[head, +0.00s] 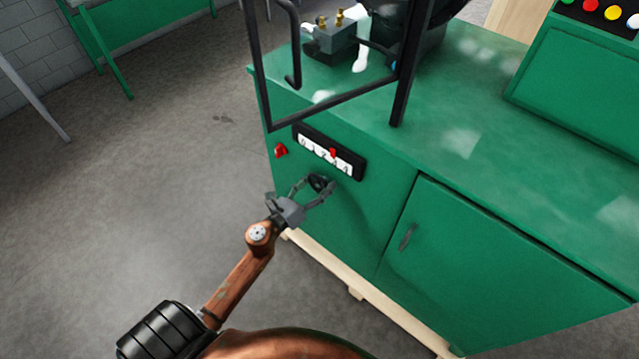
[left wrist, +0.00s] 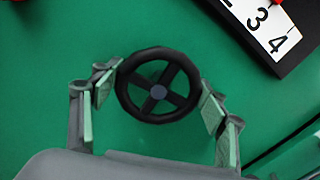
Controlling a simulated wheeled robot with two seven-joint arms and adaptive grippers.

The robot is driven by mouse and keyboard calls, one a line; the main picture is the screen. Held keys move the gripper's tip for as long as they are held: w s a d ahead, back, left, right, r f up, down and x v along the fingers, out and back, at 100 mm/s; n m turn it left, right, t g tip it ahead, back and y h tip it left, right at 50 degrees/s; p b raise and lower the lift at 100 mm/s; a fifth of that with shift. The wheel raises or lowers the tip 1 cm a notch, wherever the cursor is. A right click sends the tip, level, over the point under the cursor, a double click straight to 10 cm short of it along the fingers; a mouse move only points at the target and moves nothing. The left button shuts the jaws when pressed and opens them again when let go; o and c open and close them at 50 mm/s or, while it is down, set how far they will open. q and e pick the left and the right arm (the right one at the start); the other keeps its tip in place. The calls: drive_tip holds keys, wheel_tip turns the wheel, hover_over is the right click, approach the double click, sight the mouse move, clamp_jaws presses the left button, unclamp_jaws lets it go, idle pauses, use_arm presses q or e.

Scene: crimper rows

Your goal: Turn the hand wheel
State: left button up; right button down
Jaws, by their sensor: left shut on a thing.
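The black hand wheel (head: 319,181) sits on the front of the green machine cabinet, just below a numbered scale. My left gripper (head: 316,187) is shut on the wheel. Its green-padded fingers (left wrist: 159,97) stand at the left and right sides of the rim. The numbered scale (head: 327,153) has a black frame and a red pointer (head: 333,154) right of its middle. My right gripper is in neither view.
A red knob (head: 281,150) is left of the scale. A black frame (head: 398,95) rises from the cabinet top (head: 470,100). A cabinet door with a grey handle (head: 407,237) is to the right. Open grey floor (head: 130,220) lies on the left.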

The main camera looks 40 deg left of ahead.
use_arm(q)
drive_tip(key=shift+d+f+m+b, duration=0.1)
drive_tip(key=shift+m+b, duration=0.2)
drive_tip(key=shift+m, duration=0.3)
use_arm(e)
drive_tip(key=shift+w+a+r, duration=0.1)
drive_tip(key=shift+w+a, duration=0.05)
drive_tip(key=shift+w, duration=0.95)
use_arm(q)
drive_tip(key=o, duration=1.2)
drive_tip(key=shift+s, duration=0.15)
drive_tip(key=s+a, duration=0.1)
drive_tip(key=s, duration=1)
drive_tip(key=shift+s, duration=0.4)
